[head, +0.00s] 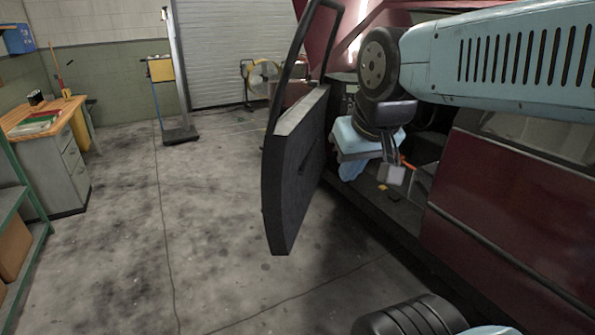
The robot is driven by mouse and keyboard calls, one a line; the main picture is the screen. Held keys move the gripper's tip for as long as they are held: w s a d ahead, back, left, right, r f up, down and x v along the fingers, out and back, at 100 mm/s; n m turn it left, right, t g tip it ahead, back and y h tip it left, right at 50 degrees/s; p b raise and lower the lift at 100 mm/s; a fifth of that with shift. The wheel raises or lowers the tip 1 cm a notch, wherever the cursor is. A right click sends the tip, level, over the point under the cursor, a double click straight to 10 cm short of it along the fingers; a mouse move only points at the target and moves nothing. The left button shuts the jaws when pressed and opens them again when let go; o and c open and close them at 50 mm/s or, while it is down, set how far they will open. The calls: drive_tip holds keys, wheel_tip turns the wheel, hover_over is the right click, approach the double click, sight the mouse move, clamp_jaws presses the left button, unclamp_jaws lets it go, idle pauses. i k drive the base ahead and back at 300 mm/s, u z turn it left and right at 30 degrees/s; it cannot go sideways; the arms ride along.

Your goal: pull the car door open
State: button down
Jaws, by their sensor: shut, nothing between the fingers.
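The car door (296,172) stands swung out from the dark red car (500,210), with its dark inner panel and window frame showing. The door opening shows to its right, with the sill and part of the dim interior in view. My gripper (391,174) is at the doorway, to the right of the door and apart from it in the picture. Its fingers are shut and nothing is held. The door's outer face and handle are hidden from this view.
A wooden-topped workbench (68,179) and a green shelf (12,200) stand at the left. A column stand (180,135) and a yellow fan (262,77) are near the roller shutter (225,45). The concrete floor left of the door is clear.

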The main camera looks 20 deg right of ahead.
sight(294, 161)
drive_tip(key=z, duration=0.15)
drive_tip(key=i, duration=1.2)
drive_tip(key=z, duration=0.1)
